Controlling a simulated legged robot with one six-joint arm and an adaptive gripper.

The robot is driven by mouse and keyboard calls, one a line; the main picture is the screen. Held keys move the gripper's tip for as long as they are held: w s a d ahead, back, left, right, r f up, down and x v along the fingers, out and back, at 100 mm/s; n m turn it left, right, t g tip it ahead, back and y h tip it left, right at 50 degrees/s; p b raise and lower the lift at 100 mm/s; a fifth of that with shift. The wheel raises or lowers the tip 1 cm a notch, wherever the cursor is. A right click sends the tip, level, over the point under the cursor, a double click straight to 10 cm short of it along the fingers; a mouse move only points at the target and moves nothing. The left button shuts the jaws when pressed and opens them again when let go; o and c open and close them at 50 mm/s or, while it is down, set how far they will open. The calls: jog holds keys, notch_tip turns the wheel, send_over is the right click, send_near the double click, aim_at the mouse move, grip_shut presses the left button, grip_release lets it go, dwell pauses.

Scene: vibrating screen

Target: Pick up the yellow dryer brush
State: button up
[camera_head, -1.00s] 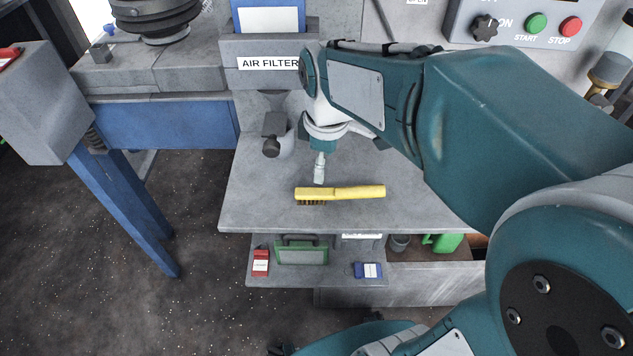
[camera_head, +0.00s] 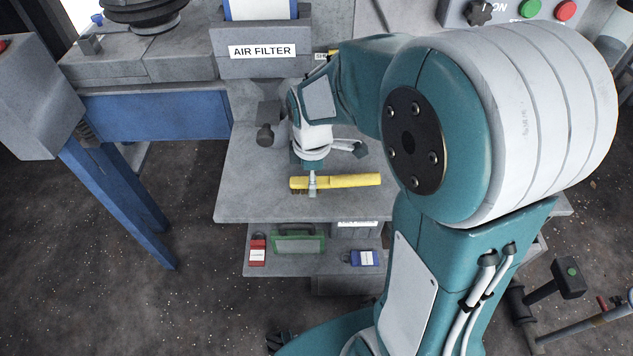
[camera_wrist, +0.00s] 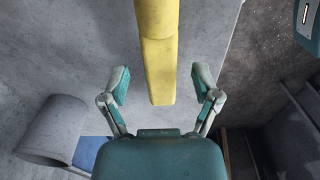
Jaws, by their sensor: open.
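The yellow dryer brush (camera_head: 345,181) lies on the grey table (camera_head: 250,200) near its front edge, its handle pointing right and its dark bristles under the left end. My gripper (camera_head: 312,186) is over the left part of the brush in the head view. In the wrist view the brush (camera_wrist: 159,60) runs down from the top edge, and its near end reaches between the fingers of my open gripper (camera_wrist: 160,88). There is a gap on both sides of the brush, and neither finger touches it.
The AIR FILTER holder (camera_head: 262,70) is behind. A lower shelf holds a green case (camera_head: 298,243), a red padlock (camera_head: 258,250) and a blue one (camera_head: 364,258). The table left of the brush is clear.

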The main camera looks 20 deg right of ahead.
jog(key=shift+f, duration=0.75)
grip_shut()
jog(key=shift+r, duration=0.55)
notch_tip(320, 180, up, 2)
jog(key=shift+s+r, duration=0.1)
jog(key=shift+r, duration=0.15)
jog(key=s+r, duration=0.9)
jog(key=s, duration=0.5)
jog(key=shift+d+r, duration=0.2)
jog(key=shift+r, duration=0.05)
